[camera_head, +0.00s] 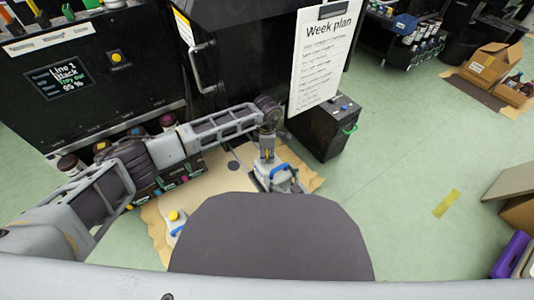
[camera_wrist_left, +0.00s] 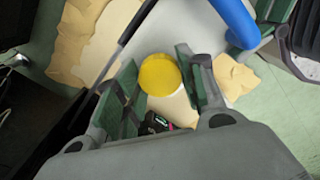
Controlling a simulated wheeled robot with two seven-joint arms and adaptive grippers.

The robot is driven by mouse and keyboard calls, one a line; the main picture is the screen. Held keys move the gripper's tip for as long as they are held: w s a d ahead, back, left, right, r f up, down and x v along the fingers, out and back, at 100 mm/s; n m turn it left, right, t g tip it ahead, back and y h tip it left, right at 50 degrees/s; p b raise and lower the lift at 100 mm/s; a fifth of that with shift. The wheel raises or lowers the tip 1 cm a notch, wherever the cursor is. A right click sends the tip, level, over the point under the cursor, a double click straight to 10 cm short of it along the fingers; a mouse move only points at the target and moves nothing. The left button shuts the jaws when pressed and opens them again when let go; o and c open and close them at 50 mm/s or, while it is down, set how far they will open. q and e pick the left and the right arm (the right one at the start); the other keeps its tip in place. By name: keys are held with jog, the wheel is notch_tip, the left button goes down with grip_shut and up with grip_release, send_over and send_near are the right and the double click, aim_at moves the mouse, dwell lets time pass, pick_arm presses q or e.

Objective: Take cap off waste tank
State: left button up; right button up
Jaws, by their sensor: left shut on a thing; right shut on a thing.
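A whitish tank (camera_head: 278,182) with a blue handle stands on the brown mat in the middle of the head view. In the left wrist view its blue handle (camera_wrist_left: 235,22) shows at the top. My left gripper (camera_head: 267,152) points down over the tank. It is shut on a round yellow cap (camera_wrist_left: 160,75), which sits between the green finger pads. I cannot tell whether the cap still touches the tank's neck.
A second item with a yellow cap (camera_head: 173,216) lies on the mat (camera_head: 215,185) at lower left. A black box (camera_head: 322,128) with a green handle stands right of the tank. Black cabinets (camera_head: 110,75) stand behind. Green floor on the right is mostly free.

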aim_at(267, 154)
pick_arm(q)
jog(key=n, duration=1.3)
jog(key=shift+r, duration=1.2)
dwell(1.2)
jog(key=shift+r, duration=1.95)
pick_arm(e)
jog(key=o, duration=1.8)
jog(key=shift+o, duration=0.2)
